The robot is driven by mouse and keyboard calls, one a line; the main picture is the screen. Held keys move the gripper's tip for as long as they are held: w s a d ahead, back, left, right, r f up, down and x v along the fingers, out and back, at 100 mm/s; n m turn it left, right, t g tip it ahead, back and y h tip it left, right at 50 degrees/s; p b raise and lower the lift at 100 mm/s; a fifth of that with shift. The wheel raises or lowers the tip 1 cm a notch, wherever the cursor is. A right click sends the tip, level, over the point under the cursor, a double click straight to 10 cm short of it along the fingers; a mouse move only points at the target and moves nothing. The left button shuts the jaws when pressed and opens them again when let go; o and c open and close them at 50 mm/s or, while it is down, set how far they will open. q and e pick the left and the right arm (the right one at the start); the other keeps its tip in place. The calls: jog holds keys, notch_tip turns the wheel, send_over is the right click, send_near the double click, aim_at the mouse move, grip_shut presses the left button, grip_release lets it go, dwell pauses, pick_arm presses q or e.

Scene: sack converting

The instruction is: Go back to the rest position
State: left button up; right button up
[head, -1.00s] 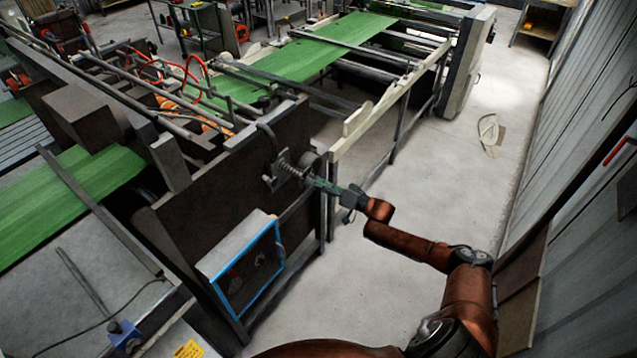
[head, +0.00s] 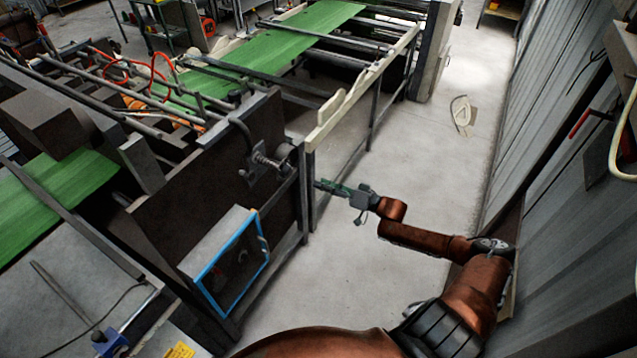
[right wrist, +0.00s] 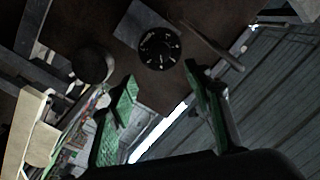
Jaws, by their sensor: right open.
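My right gripper (head: 326,187) is held out over the aisle floor, just right of the machine's dark side panel (head: 205,165). It is apart from the spring-loaded shaft (head: 268,163) and the round knob on that panel. In the right wrist view the green fingers of my right gripper (right wrist: 162,105) are spread with nothing between them. A dark round dial with pale marks (right wrist: 159,48) shows beyond the fingertips. My left gripper is not in view.
A blue-framed box (head: 232,262) is mounted low on the machine's side. A pale rail (head: 350,100) runs back along the machine. Grey corrugated wall (head: 560,210) stands close on the right. The concrete aisle between is open, with a pale loose object (head: 461,115) on the floor.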

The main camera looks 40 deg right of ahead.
jog(key=shift+f, duration=0.1)
dwell(0.4)
jog(key=s+d+f+g+h+b, duration=0.1)
jog(key=s+d+f+h+b, duration=0.15)
jog(key=f, duration=1.15)
jog(key=s+d+f+g+h+b, duration=0.1)
jog(key=s+d+f+h+b, duration=0.2)
jog(key=f, duration=1)
jog(key=s+a+f+g+h+b, duration=0.1)
jog(key=s+f+g, duration=0.1)
jog(key=s+f, duration=0.65)
jog(key=s+f+g+h+b, duration=0.15)
jog(key=s+f, duration=0.35)
jog(key=f, duration=0.7)
jog(key=s+a+f+n+g+b, duration=0.1)
jog(key=s+a+f+g, duration=0.2)
jog(key=s+a+f, duration=0.3)
jog(key=s+a+f+n+g+b, duration=0.1)
jog(key=s+a+f+g, duration=0.2)
jog(key=s+a+f, duration=0.4)
jog(key=s+a+f+n+g+b, duration=0.2)
jog(key=s+a+f, duration=0.5)
jog(key=s+f, duration=0.6)
jog(key=s+g, duration=0.1)
jog(key=s, duration=0.9)
jog(key=shift+s+f+g, duration=0.35)
jog(key=shift+f, duration=0.05)
